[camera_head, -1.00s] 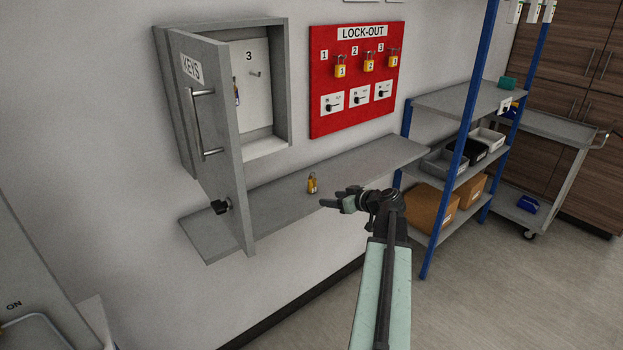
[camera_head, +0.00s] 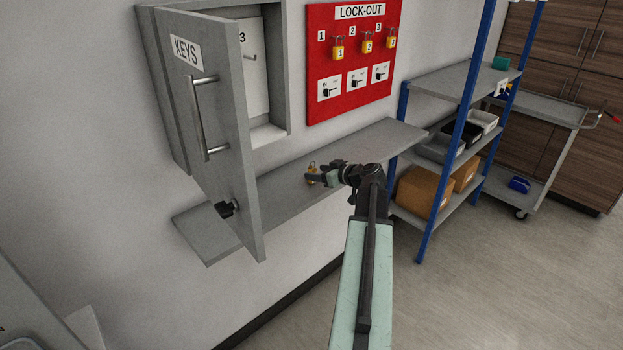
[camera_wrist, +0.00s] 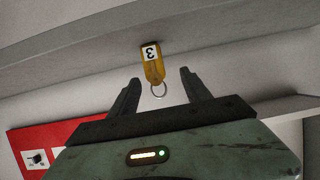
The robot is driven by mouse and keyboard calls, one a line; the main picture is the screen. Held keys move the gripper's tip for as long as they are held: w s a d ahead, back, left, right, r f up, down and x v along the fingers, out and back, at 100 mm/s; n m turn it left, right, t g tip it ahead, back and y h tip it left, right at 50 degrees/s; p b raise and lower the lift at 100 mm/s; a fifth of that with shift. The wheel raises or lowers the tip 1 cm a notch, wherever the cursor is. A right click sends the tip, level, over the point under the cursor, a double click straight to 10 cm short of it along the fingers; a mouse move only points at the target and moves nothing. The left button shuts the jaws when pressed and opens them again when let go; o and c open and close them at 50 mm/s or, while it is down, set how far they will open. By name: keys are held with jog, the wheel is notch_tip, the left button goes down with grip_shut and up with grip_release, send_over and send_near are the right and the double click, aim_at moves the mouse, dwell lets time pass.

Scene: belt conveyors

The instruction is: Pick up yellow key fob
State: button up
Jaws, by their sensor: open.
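The yellow key fob (camera_wrist: 152,62) has a white label with a 3 and a metal ring. In the wrist view, which looks upside down, it stands against the grey shelf (camera_wrist: 230,35) with its ring towards my gripper (camera_wrist: 160,76). My gripper is open, with one finger on either side of the ring end; I cannot see contact.
The open door (camera_head: 215,130) of the grey key cabinet (camera_head: 165,90) hangs over the shelf's left part. The red lock-out board (camera_head: 350,100) with yellow padlocks is above. A blue-posted rack (camera_head: 466,130) stands to the right. The shelf right of my gripper is clear.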

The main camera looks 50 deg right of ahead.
aim_at(313, 183)
jog(key=w+f+b, duration=0.1)
jog(key=w+d+f+b, duration=0.1)
jog(key=w, duration=0.1)
jog(key=shift+w+f, duration=0.2)
jog(key=shift+w, duration=0.35)
jog(key=shift+r, duration=0.1)
grip_shut()
